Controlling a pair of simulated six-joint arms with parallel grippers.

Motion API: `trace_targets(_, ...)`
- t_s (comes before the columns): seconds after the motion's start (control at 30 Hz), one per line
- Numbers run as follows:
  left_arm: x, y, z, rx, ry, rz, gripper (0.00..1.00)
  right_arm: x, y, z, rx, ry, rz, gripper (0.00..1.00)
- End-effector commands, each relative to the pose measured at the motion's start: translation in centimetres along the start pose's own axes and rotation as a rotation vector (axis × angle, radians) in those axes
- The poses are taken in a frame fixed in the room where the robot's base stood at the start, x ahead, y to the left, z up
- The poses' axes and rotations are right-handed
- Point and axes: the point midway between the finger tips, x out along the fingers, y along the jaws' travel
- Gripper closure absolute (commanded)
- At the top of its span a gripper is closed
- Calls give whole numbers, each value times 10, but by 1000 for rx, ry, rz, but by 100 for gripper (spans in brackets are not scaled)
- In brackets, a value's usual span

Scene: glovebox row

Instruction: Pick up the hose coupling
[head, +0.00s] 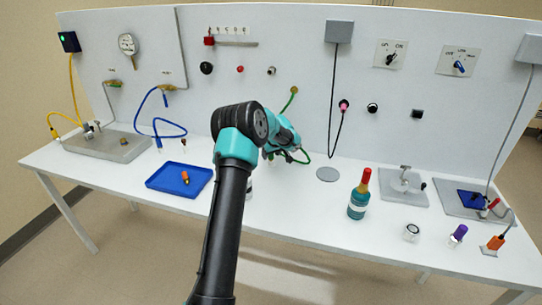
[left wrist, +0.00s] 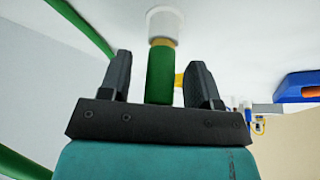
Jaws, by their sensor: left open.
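The hose coupling (left wrist: 159,78) shows in the left wrist view as a green cylinder with a yellow collar and a small yellow side piece. My left gripper (left wrist: 160,64) is open, with one finger on each side of the coupling; gaps show beside it. A white round piece (left wrist: 166,22) lies beyond its yellow end; I cannot tell whether they touch. In the head view a green hose (head: 292,101) hangs from the panel and loops behind my left wrist. My own arm hides the coupling and fingertips there. My right gripper is not in view.
A blue tray (head: 160,182) with an orange-topped piece stands left of my arm. A grey disc (head: 327,174) and a teal bottle with a red top (head: 359,197) stand to the right. The upright panel (head: 270,100) rises close behind my wrist. The table front between is mostly clear.

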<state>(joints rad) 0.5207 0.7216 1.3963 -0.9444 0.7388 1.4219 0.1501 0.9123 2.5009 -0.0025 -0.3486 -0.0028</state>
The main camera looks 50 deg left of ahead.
Motion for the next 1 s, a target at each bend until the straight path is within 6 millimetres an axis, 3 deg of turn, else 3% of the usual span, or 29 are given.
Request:
trace_targets(0.4,0,0,0,0,0,0,43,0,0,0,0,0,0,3)
trace_targets(1.0,0,0,0,0,0,0,100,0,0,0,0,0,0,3)
